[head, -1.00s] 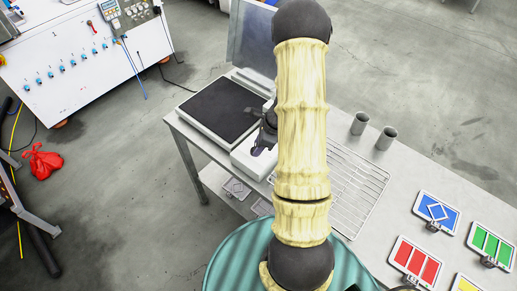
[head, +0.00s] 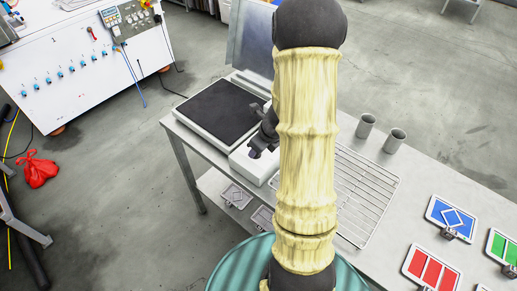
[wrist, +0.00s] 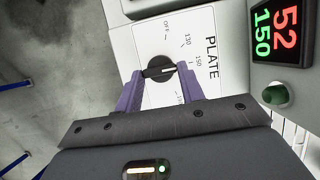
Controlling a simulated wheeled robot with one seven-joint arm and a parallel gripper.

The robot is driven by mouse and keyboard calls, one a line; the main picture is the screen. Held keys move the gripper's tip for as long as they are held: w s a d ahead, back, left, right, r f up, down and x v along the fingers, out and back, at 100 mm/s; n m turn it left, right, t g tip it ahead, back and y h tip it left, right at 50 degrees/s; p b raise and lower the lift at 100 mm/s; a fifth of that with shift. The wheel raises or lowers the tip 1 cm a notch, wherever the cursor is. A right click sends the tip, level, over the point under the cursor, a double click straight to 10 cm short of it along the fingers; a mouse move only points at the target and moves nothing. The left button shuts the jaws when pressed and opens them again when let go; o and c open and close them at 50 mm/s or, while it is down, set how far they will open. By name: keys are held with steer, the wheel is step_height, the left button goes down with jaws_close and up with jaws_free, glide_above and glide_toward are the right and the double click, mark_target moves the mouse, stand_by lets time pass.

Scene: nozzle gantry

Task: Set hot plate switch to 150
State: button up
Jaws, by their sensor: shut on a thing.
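The hot plate (head: 218,112) has a dark flat top and a white front housing. Its black switch knob (wrist: 158,70) shows in the wrist view on a white dial face marked OFF, 130, 150 and a further, partly hidden label. A pale line on the knob points right in the picture, towards the 150 mark. My gripper (wrist: 160,75) is shut on the knob, with one purple finger on each side of it. In the head view my gripper (head: 263,150) is at the hot plate's front housing; the knob is hidden there.
A display (wrist: 276,33) reads 52 in red and 150 in green, beside a green button (wrist: 277,95). A wire rack (head: 365,195), two grey cups (head: 366,125) and coloured cards (head: 450,217) lie on the table to the right. A teal drum (head: 240,265) stands in front.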

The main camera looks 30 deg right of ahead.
steer(key=o, duration=1)
steer(key=shift+r, duration=0.1)
steer(key=p+v, duration=0.6)
steer(key=v, duration=1.1)
steer(key=shift+r+p, duration=0.15)
steer(key=shift+p, duration=0.25)
